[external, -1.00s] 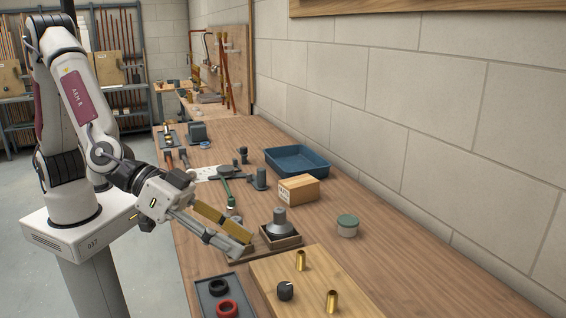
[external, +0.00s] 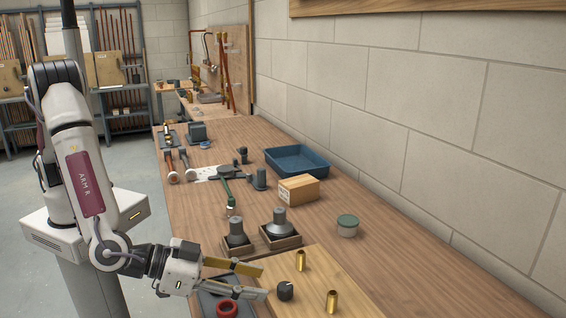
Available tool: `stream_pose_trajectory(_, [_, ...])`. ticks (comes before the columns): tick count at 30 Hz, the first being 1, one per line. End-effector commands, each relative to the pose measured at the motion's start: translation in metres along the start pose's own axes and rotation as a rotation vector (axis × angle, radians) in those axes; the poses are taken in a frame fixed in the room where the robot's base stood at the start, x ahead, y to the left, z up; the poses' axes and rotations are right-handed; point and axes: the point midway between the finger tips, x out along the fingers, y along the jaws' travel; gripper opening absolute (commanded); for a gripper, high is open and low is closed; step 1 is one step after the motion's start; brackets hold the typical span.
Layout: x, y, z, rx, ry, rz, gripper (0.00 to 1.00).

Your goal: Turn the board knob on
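The board knob (external: 285,291) is a small dark knob with a light mark on its top. The fingertips reach over the board's left edge. I cannot tell whether they touch the knob, but a small gap seems to show.
Two brass fittings (external: 300,260) and (external: 332,301) stand close to the knob. A dark tray (external: 207,304) with a red ring (external: 227,309) lies under my gripper. Two dark cones in wooden holders (external: 281,238) stand behind the board. The board's right part is clear.

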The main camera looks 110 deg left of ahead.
Motion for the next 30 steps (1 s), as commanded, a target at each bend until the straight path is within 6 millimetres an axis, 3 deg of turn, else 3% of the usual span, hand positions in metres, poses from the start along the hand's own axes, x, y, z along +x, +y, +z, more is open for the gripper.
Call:
stream_pose_trajectory(14, [0.008, 0.0, 0.0, 0.0, 0.0, 0.001, 0.39])
stream_pose_trajectory(30, [0.065, 0.0, 0.0, 0.0, -0.001, 0.001, 0.39])
